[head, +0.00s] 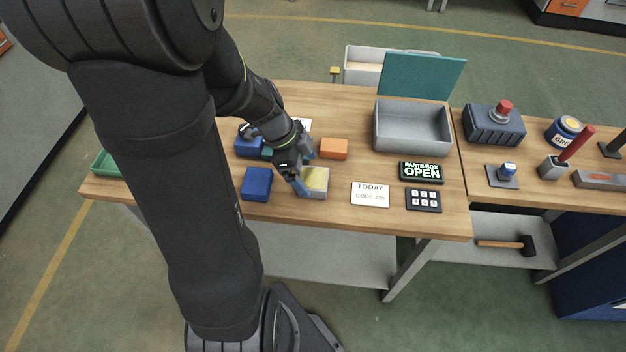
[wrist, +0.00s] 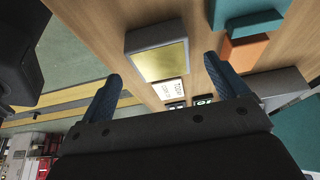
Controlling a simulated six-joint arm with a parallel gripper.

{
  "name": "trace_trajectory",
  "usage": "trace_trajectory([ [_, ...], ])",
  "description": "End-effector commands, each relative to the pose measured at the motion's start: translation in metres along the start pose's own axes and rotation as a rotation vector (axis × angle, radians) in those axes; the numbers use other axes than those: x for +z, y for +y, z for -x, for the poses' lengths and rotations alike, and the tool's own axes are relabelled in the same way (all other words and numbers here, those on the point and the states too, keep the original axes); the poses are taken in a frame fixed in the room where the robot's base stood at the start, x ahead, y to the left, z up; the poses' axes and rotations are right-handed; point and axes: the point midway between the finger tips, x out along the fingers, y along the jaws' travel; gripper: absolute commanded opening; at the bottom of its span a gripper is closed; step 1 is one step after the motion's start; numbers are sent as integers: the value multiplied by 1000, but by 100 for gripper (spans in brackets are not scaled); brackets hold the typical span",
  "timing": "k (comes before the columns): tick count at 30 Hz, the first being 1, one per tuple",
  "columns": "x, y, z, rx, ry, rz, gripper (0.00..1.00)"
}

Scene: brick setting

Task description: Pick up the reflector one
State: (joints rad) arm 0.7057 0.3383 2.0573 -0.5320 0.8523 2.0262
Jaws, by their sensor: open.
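A light grey block with a shiny yellow-gold face (head: 317,179), which looks like the reflector one, sits on the bench near its front edge. In the wrist view the block (wrist: 158,58) shows in the gap between my fingertips, a little beyond them. My gripper (head: 303,174) is open, at the block's left side in the head view, with a blue finger near its front left corner. Both blue fingers (wrist: 162,70) are apart in the wrist view with nothing held. My gripper hides part of the block's left side in the head view.
Blue blocks (head: 256,184) lie left, an orange block (head: 334,149) behind right, and a teal block (wrist: 247,18) close by. A grey open box (head: 411,128) with a raised teal lid (head: 422,77) stands at back right. A code card (head: 370,194) and keypad (head: 423,199) lie right.

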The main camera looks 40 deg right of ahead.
Motion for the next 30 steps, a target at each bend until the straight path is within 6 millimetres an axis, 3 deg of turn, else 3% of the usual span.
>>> trace_trajectory([
  [7,-4,-1,-35,5,-1,0,91],
  [17,-4,-1,-42,1,-1,0,91],
  [18,-3,-1,-42,1,-2,0,89],
  [26,-3,-1,-42,1,-2,0,38],
  [30,-3,-1,-42,1,-1,0,37],
])
